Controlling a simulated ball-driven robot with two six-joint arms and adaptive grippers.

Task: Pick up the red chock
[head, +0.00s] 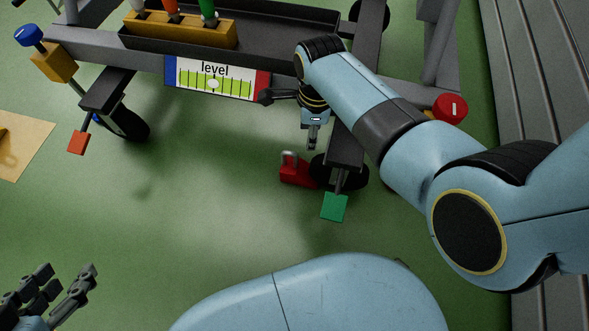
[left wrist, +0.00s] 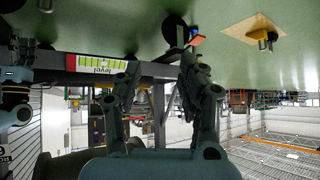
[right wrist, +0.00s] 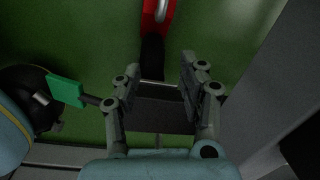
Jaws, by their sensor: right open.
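The red chock (head: 296,171) with a grey handle is on the green floor beside the dark caster wheel under the stand's leg. In the right wrist view the chock (right wrist: 152,18) shows at the top, beyond the fingertips and partly cut off by the frame edge. My right gripper (head: 312,142) points down above the chock in the head view, apart from it. Its fingers are spread and empty in the right wrist view (right wrist: 160,75). My left gripper (head: 68,272) is open and empty at the lower left, far from the chock; its spread fingers show in the left wrist view (left wrist: 160,70).
The grey stand (head: 397,92) carries a level gauge (head: 215,80) and a yellow holder (head: 185,29). A green pedal (head: 334,207) sticks out right of the chock, an orange-red pedal (head: 78,142) at left. A tan board (head: 20,145) lies at far left. The middle floor is clear.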

